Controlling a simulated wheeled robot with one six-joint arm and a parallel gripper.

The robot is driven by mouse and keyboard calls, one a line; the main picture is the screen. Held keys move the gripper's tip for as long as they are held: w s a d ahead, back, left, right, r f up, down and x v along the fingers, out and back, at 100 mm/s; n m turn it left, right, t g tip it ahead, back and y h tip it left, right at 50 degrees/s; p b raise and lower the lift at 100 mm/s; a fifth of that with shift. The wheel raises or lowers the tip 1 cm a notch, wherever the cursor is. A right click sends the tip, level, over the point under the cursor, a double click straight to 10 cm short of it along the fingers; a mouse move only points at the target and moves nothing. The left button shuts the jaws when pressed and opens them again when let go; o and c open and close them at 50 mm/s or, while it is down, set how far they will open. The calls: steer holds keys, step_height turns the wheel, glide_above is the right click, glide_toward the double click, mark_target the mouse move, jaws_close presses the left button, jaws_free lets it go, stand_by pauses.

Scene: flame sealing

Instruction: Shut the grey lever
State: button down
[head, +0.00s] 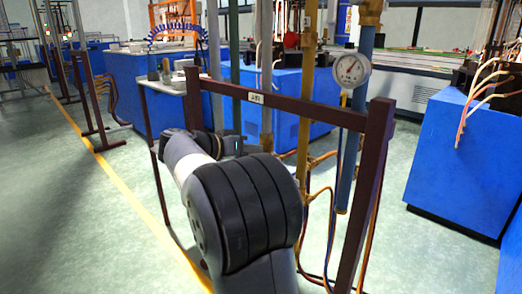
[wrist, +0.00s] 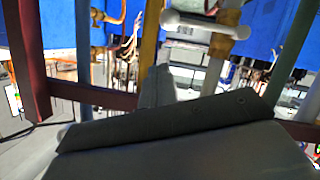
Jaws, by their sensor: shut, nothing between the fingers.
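A pale grey bar with rounded ends, which looks like the grey lever (wrist: 205,25), shows at the top of the wrist view. It lies across the upright pipes there, slightly tilted. My gripper (wrist: 158,82) reaches up from the bottom of the wrist view with its fingers together and empty. The fingertips are below and left of the bar in the picture; a gap shows between them. In the head view my own arm covers the place where the lever and fingers would be, so neither can be made out there.
A dark red frame (head: 374,190) stands around the upright pipes. A blue pipe (head: 353,150) carries a round gauge (head: 350,70), and a yellow pipe (head: 306,100) stands beside it. Hoses hang low between them. Blue cabinets (head: 465,150) stand behind. Open floor lies left.

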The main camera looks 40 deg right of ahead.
steer(key=p+v, duration=0.1)
steer(key=v, duration=0.5)
steer(key=shift+s, duration=0.35)
steer(key=shift+a+r, duration=0.1)
